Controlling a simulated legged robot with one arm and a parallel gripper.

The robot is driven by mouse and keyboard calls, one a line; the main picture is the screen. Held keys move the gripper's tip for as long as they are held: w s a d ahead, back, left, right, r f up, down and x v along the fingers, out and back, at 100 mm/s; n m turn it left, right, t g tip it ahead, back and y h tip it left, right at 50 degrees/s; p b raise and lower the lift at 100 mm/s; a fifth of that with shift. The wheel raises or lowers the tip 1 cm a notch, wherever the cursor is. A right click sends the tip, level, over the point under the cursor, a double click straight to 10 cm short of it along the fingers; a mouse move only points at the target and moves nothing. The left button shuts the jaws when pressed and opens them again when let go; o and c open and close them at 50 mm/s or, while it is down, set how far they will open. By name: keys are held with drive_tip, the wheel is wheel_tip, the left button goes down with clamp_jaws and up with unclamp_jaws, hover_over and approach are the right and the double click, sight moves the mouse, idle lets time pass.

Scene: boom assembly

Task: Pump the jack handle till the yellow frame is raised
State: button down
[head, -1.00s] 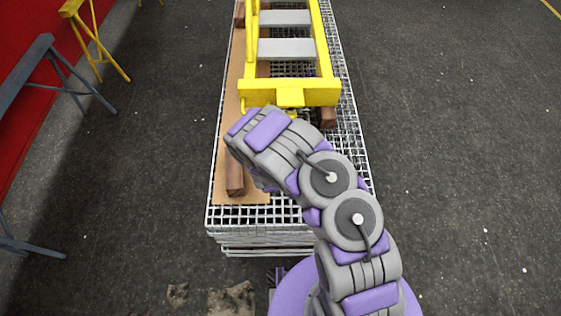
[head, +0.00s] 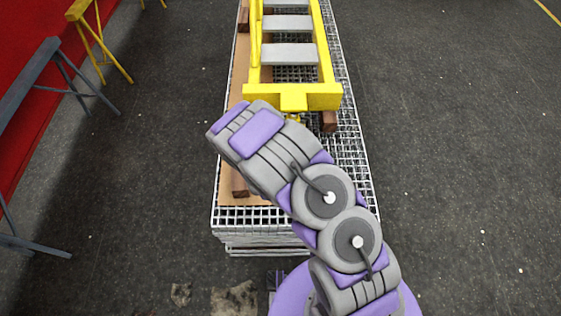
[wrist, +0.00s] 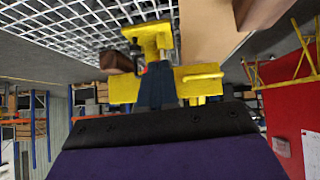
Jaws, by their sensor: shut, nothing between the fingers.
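The yellow frame (head: 320,97) lies lengthwise over the mesh platform, its near crossbar and short tongue facing me; the crossbar also shows in the wrist view (wrist: 125,90). In the wrist view, the dark blue fingers of my gripper (wrist: 155,82) are together with nothing between them, in front of the crossbar. A yellow jack part (wrist: 150,38) is just beyond the fingertips, beside a small dark piece. I cannot tell which part is the jack handle, or whether the fingers touch it. In the head view, my arm hides the gripper and most of the jack.
The mesh platform (head: 228,215) carries a brown board (head: 228,185) and wooden blocks (head: 328,122). Grey (head: 75,75) and yellow (head: 100,40) trestles stand at the left by a red wall. The floor at the right is clear.

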drive_tip(key=shift+a+v, duration=0.2)
drive_tip(key=shift+v, duration=1)
drive_tip(key=shift+d+r, duration=0.1)
drive_tip(key=shift+d, duration=0.2)
